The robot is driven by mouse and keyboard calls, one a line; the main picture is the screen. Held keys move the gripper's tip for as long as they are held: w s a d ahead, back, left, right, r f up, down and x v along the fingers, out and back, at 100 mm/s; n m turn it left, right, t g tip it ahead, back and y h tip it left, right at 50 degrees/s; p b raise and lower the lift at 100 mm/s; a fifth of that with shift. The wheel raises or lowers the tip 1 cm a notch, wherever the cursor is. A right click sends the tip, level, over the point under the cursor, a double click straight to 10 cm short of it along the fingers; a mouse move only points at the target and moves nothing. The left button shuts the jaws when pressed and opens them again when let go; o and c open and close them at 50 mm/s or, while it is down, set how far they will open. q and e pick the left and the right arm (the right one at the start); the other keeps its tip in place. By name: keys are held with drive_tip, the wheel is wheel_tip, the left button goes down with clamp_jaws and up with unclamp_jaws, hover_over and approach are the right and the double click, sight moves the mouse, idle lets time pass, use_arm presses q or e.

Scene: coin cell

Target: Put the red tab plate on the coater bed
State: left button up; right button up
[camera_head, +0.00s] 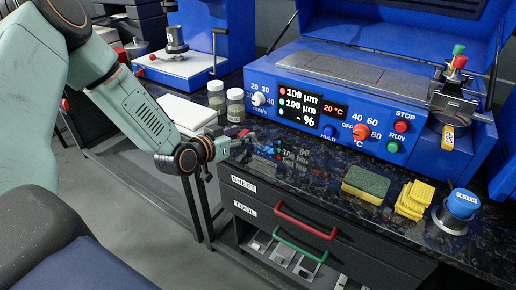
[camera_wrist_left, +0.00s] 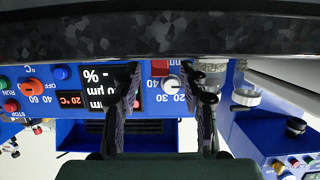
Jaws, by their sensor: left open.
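A small red piece, which looks like the red tab plate (camera_head: 243,132), lies on the dark counter just beyond my left gripper (camera_head: 232,142). In the left wrist view the red piece (camera_wrist_left: 160,68) shows between the two spread fingers of my left gripper (camera_wrist_left: 166,88), apart from both; the rest of it is hidden. My left gripper is open and empty. The coater bed (camera_head: 345,66) is the flat grey plate on top of the blue coater, behind the counter's front edge. My right gripper is not in view.
Two small jars (camera_head: 235,105) and a white slab (camera_head: 187,112) stand left of the coater. A sponge (camera_head: 366,184), yellow pieces (camera_head: 413,199) and a blue-capped container (camera_head: 461,204) lie to the right. A metal device (camera_head: 452,92) sits at the bed's right end.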

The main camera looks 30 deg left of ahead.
use_arm(q)
drive_tip(key=shift+s+r, duration=0.1)
drive_tip(key=shift+c, duration=0.4)
clamp_jaws()
